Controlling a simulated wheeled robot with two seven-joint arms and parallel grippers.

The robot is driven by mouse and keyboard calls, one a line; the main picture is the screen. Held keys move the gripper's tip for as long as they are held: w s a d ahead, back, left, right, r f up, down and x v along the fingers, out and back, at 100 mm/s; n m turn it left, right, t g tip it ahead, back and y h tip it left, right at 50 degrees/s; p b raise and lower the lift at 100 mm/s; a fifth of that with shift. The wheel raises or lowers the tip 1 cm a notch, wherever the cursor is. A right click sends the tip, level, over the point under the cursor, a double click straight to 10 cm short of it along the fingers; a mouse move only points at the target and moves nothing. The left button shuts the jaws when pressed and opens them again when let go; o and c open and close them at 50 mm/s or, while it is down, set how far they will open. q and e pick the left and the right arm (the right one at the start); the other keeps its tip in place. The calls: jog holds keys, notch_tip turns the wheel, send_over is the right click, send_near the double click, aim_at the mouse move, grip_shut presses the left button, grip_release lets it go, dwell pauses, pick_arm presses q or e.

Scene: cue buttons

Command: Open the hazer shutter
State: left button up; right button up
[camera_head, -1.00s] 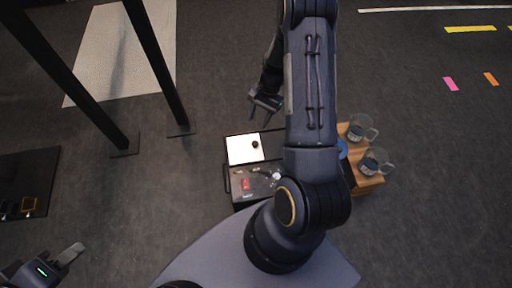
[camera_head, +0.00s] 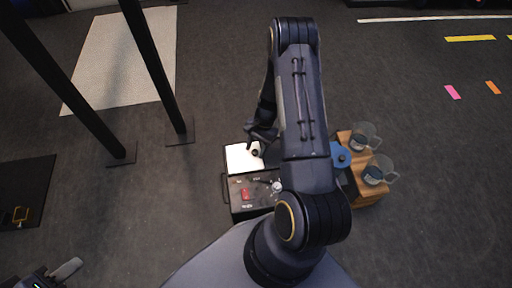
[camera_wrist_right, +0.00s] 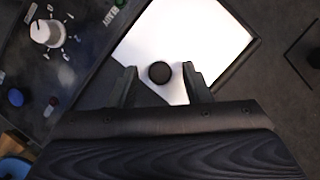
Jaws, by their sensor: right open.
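A bright white plate with a round black knob lies at the back of the dark box, in the head view (camera_head: 238,157) and the right wrist view (camera_wrist_right: 215,40). The black knob (camera_wrist_right: 160,72) shows between the two fingers of my right gripper (camera_wrist_right: 160,82), which is open. I cannot tell whether the fingers touch the knob. In the head view my right gripper (camera_head: 258,142) hangs over the plate's back right part. My left gripper (camera_head: 48,276) is at the bottom left corner, far from the box and partly cut off.
The box's front panel has a dial (camera_wrist_right: 46,32), a red switch (camera_head: 245,194) and a blue button (camera_wrist_right: 15,97). A wooden stand (camera_head: 368,190) with two glass mugs is on the right. Dark posts (camera_head: 160,75) stand at the left. Open floor lies behind the box.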

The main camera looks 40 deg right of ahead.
grip_shut()
jog(key=s+d, duration=0.1)
jog(key=d, duration=0.2)
jog(key=s+d, duration=0.2)
jog(key=d, duration=0.1)
jog(key=s+d, duration=0.2)
jog(key=d, duration=0.1)
jog(key=shift+d+b, duration=0.1)
jog(key=shift+b, duration=0.25)
grip_release()
jog(key=shift+r, duration=0.1)
jog(key=p+v, duration=0.2)
jog(key=v, duration=0.5)
jog(key=shift+d+r+p, duration=0.2)
jog(key=shift+r+p, duration=0.1)
jog(key=shift+w+r, duration=0.1)
